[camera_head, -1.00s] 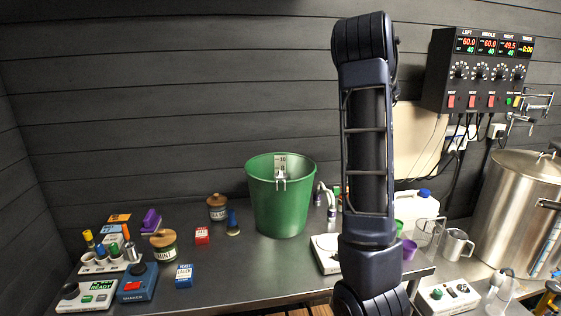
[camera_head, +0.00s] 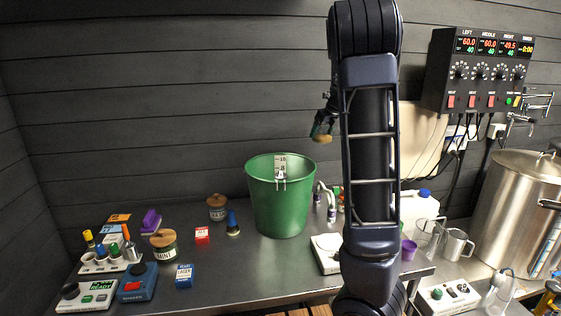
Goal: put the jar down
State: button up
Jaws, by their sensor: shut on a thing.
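My gripper (camera_head: 324,124) is up in the air beside my arm, above and to the right of the green bucket. It is small and partly hidden in this view. It is shut on the jar (camera_head: 322,139), of which only a small tan, rounded part shows under the fingers, clear of the bench. Two other jars with wooden lids stand on the bench: one labelled MINT (camera_head: 163,246) at the left and a darker one (camera_head: 217,207) farther back.
The green bucket (camera_head: 265,212) stands mid-bench with a clip on its rim. A white scale (camera_head: 325,254), red box (camera_head: 202,235), blue box (camera_head: 184,276) and blue-topped item (camera_head: 232,223) are nearby. The steel bench (camera_head: 240,270) is clear in front of the bucket.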

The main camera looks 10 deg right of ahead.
jog(key=shift+s+a+f+m+h, duration=0.85)
jog(key=shift+a+m, duration=0.75)
jog(key=shift+a, duration=7.85)
notch_tip(320, 180, down, 19)
jog(key=shift+s+f, duration=0.15)
jog(key=shift+s, duration=0.05)
jog(key=shift+f, duration=0.65)
jog(key=o, duration=1)
jog(key=shift+r, duration=0.15)
jog(key=v, duration=1)
jog(key=shift+r, duration=0.2)
jog(key=shift+v, duration=0.8)
